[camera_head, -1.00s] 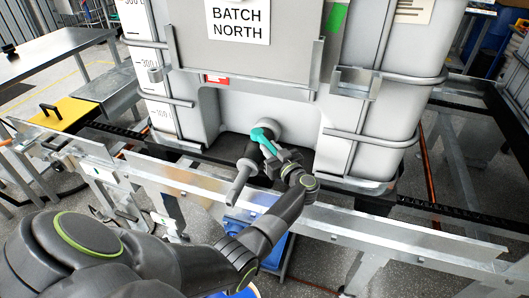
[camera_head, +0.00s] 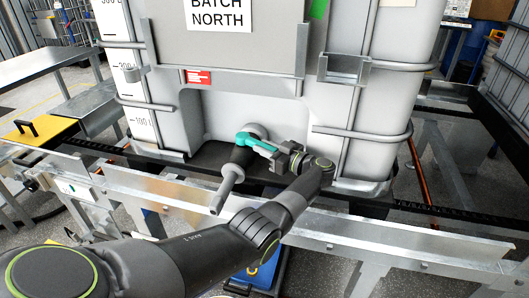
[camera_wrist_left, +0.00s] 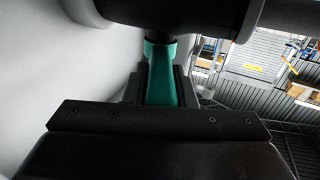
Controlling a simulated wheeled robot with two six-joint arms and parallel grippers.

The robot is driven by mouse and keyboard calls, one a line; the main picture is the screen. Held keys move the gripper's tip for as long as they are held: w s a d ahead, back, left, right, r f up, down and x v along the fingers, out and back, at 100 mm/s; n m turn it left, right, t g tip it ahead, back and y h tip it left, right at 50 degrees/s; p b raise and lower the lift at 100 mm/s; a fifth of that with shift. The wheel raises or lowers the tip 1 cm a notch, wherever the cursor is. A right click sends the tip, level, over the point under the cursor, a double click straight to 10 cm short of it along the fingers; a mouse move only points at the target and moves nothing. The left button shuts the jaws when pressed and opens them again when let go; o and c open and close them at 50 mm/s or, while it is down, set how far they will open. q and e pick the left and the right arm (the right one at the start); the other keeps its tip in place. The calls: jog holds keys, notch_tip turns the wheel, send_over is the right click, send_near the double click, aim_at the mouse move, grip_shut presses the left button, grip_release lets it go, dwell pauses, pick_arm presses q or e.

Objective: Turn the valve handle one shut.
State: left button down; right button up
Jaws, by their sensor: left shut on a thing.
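The teal valve handle (camera_head: 256,143) sits on the dark outlet valve (camera_head: 240,157) low on the front of the white tank. It runs from the valve toward the right, tilted slightly downward. My left gripper (camera_head: 277,153) is shut on its right end. In the left wrist view the teal handle (camera_wrist_left: 163,82) runs lengthwise between the dark fingers, and its far end meets the dark valve stem. A grey spout (camera_head: 227,190) points down and left from the valve. The fingertips are partly hidden in both views. My right gripper is not in view.
The white tank (camera_head: 370,106) stands in a metal cage behind the valve. A galvanized rail (camera_head: 370,232) crosses in front, below my left forearm. A blue bin (camera_head: 262,272) is on the floor below. A yellow-topped item (camera_head: 38,130) stands at the left.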

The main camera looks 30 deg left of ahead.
aim_at(265, 145)
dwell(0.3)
pick_arm(q)
jog(key=c, duration=1.2)
grip_release()
jog(key=shift+f, duration=0.1)
notch_tip(265, 145, up, 10)
jog(key=shift+r+p, duration=0.1)
jog(key=shift+p, duration=0.8)
